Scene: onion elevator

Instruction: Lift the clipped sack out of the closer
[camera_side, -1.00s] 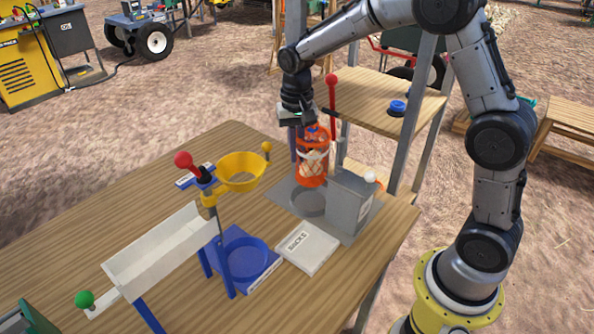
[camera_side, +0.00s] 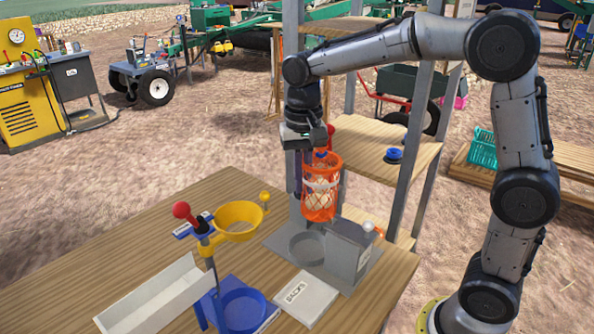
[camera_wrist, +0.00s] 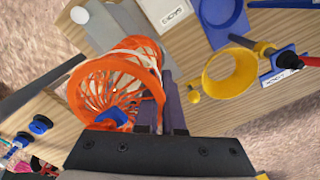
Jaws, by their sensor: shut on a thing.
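The orange net sack (camera_side: 321,188) with pale onions inside hangs upright under my gripper (camera_side: 318,150), which is shut on its top. A blue clip (camera_side: 321,154) shows at the sack's neck, and it also shows in the wrist view (camera_wrist: 113,117). The sack is above the grey closer (camera_side: 350,250), clear of its round seat (camera_side: 307,246). In the wrist view the sack (camera_wrist: 118,75) spreads below the jaws, and the exact grip on its neck is hidden.
A yellow funnel (camera_side: 240,215) on a stand with a red knob is left of the closer. A blue round holder (camera_side: 240,308) and a white SACKS box (camera_side: 306,297) are in front. A wooden shelf (camera_side: 365,140) with a blue spool-like piece (camera_side: 394,155) stands behind at right.

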